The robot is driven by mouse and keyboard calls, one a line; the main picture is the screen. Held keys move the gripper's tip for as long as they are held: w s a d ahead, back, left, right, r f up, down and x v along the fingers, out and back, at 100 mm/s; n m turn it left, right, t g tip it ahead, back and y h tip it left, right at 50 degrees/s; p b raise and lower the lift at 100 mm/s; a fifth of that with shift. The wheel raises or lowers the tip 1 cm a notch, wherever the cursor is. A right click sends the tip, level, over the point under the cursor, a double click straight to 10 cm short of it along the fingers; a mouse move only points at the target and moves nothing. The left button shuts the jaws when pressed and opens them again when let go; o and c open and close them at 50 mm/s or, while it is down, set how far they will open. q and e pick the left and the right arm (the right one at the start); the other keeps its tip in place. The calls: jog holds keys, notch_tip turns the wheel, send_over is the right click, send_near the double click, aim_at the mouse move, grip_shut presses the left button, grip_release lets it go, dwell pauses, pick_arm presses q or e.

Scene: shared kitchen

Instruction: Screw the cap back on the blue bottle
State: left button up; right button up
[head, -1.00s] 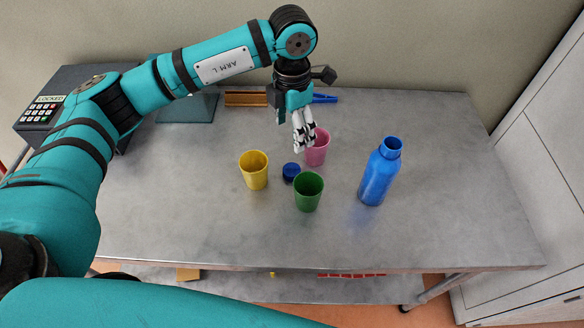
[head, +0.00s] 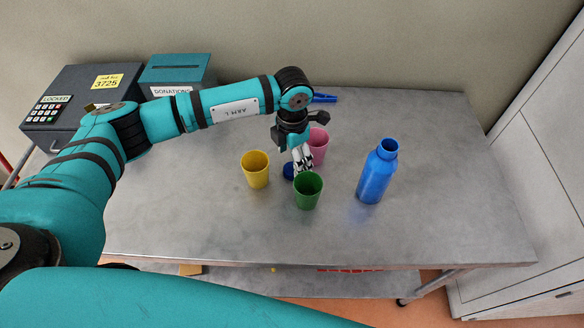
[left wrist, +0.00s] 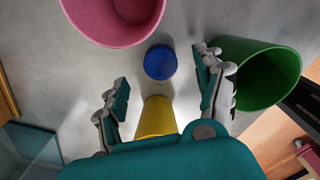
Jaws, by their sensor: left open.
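The blue bottle (head: 378,172) stands upright and uncapped at the right of the table in the head view. The dark blue cap (head: 288,171) lies on the table among the cups, partly hidden by my left gripper (head: 303,163). In the left wrist view the cap (left wrist: 160,62) lies flat, ahead of and between the open fingers of my left gripper (left wrist: 163,72). The fingers are apart and hold nothing. They are above the table, close to the cap. My right gripper is not in view.
A yellow cup (head: 256,170), a green cup (head: 308,192) and a pink cup (head: 318,146) stand closely around the cap. A locked keypad box (head: 75,115) and a donations box (head: 178,72) are at the back left. The table right of the bottle is clear.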

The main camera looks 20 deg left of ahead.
aim_at(292, 169)
pick_arm(q)
notch_tip(292, 169, down, 4)
jog(key=shift+f+p, duration=0.25)
jog(key=shift+p, duration=0.15)
jog(key=c, duration=0.9)
